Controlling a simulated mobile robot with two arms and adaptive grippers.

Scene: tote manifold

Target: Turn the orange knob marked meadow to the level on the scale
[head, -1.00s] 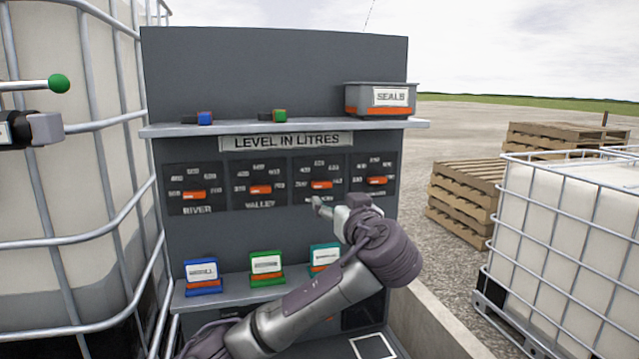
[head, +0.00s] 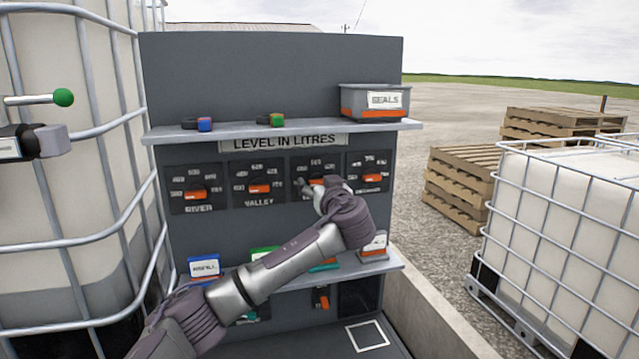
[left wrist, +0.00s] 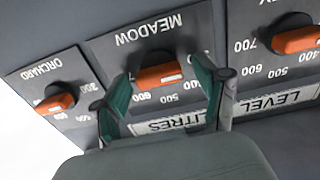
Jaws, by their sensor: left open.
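The orange meadow knob (left wrist: 158,76) sits on its dark scale plate (left wrist: 150,40) in the left wrist view, which shows the panel upside down. In the head view the meadow knob (head: 316,182) is partly hidden by my gripper. My left gripper (left wrist: 162,102) is open, its two green-padded fingers one on each side of the knob, apart from it as far as I can tell. In the head view my left gripper (head: 318,188) is in front of the meadow plate. Scale numbers show around the knob, some hidden. My right gripper is not in view.
The orchard knob (left wrist: 55,103) and the valley-side knob (left wrist: 298,41) flank it closely. A shelf (head: 290,133) above holds a seals box (head: 374,101). A lower shelf (head: 388,262) holds several labelled cards. A caged tank (head: 60,150) stands close at left.

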